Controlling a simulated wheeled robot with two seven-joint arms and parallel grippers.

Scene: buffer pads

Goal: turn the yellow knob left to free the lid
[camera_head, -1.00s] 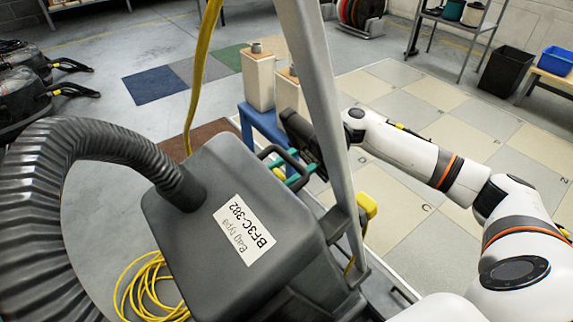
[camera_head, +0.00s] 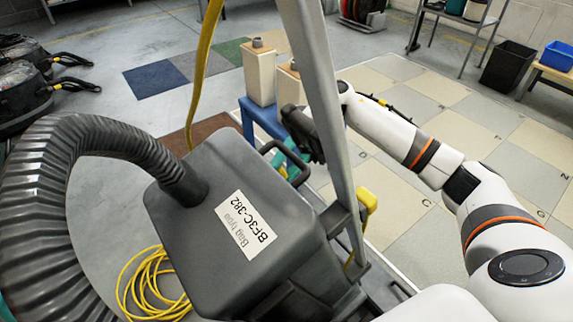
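The yellow knob (camera_head: 367,206) sticks out at the right side of the grey machine, just right of the slanted metal pole. The grey lid (camera_head: 225,215) carries a white label and a thick black hose. My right gripper (camera_head: 292,160) reaches in behind the lid's far edge, by a dark handle loop. It is above and left of the knob and apart from it. Teal parts show there, but the lid edge and handle hide the fingertips, so its opening is unclear. My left gripper is not clearly seen; a teal sliver shows at the lower left edge.
The metal pole (camera_head: 328,110) stands between my view and part of my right arm. A yellow cable (camera_head: 150,285) lies coiled on the floor, and another hangs at the upper left. Cream posts (camera_head: 260,75) stand on a blue bench behind. The tiled floor at right is open.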

